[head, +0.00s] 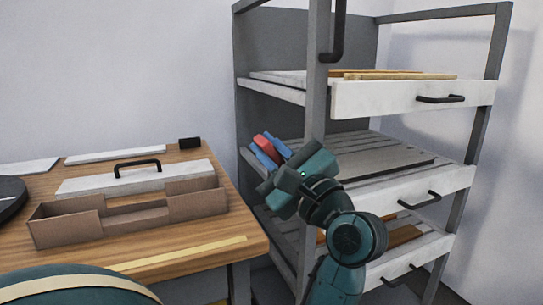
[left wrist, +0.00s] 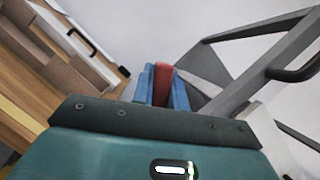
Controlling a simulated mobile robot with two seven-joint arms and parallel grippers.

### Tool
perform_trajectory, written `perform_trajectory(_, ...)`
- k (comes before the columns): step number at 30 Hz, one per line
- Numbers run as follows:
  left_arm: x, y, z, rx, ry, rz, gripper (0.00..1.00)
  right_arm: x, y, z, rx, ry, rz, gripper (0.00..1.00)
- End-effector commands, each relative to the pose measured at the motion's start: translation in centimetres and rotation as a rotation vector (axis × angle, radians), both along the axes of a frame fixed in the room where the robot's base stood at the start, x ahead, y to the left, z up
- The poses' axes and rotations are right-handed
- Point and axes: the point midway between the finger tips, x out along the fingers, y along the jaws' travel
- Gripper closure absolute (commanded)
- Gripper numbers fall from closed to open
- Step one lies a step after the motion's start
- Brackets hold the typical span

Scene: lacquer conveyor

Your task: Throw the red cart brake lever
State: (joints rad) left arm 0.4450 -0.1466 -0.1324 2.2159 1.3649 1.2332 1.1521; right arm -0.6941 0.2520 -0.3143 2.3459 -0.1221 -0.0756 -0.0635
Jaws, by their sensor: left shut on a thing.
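The red brake lever (head: 264,143) shows as a short red piece at the left side of the grey shelf cart (head: 317,110), near its middle shelf. My left gripper (head: 269,149) is over the cart's left edge with its blue fingers on either side of the red lever. It is shut on the lever. In the left wrist view the red lever (left wrist: 162,85) stands between the two blue fingers; its lower part is hidden by the gripper body. My right gripper is not in view.
The cart has drawers with black handles (head: 440,99) and a dark upright bar close to my arm. A wooden table (head: 190,239) at left holds a brown open box (head: 70,231), a white lidded piece (head: 135,178) and a small black block (head: 189,143).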

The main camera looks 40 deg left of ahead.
Motion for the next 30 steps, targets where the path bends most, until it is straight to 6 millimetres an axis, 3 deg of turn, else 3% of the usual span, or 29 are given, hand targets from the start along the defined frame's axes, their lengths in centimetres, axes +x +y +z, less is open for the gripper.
perform_trajectory(11, -0.18, 0.03, -0.23, -0.01, -0.01, 0.003, 1.0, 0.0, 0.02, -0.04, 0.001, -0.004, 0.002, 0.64)
perform_trajectory(12, -0.19, 0.03, -0.23, -0.01, -0.01, 0.003, 0.82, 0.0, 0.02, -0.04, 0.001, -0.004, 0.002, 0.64)
perform_trajectory(19, -0.14, 0.03, -0.16, -0.007, -0.008, 0.002, 0.64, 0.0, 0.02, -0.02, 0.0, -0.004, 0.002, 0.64)
perform_trajectory(30, -0.06, -0.1, -0.39, -0.006, -0.007, 0.002, 0.64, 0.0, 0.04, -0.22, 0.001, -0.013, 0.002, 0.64)
